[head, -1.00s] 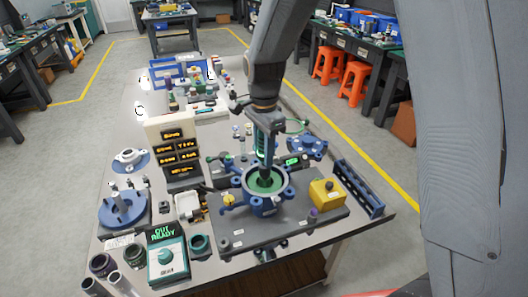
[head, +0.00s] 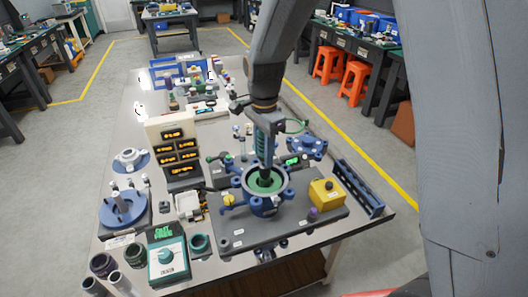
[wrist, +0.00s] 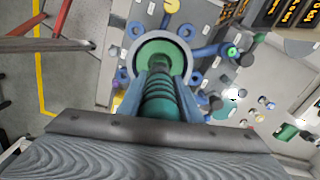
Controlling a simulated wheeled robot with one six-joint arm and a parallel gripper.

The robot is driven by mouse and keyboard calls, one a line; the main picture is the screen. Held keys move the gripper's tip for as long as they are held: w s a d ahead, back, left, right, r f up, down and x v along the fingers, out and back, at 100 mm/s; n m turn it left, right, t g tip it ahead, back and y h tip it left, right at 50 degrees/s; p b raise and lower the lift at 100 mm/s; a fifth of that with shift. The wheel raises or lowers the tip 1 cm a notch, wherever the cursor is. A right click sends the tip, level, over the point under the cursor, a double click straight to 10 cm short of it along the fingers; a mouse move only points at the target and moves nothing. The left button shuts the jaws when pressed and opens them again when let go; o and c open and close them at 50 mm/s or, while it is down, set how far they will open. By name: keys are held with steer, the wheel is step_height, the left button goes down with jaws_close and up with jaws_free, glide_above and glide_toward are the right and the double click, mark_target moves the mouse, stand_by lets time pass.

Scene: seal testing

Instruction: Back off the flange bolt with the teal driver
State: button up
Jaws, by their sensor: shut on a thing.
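My gripper (head: 266,150) points down over the blue round flange housing (head: 267,205). It is shut on the teal driver (head: 264,136), whose ribbed teal handle (wrist: 160,95) lies between the fingers in the wrist view. The dark lower end of the driver reaches down toward the housing's green inside. The housing has several blue lugs around its rim, and its ring (wrist: 187,60) also shows in the wrist view. The flange bolt is hidden or too small to make out, so I cannot tell whether the driver touches it.
A yellow box (head: 326,192) stands right of the housing, with a blue rack (head: 357,188) beyond it. A teal control box (head: 167,255) with a dial and lit screen stands front left. A white panel with amber displays (head: 178,150) stands left of the arm.

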steer(key=shift+r, duration=0.1)
steer(key=shift+r+p, duration=1.95)
steer(key=shift+r, duration=0.5)
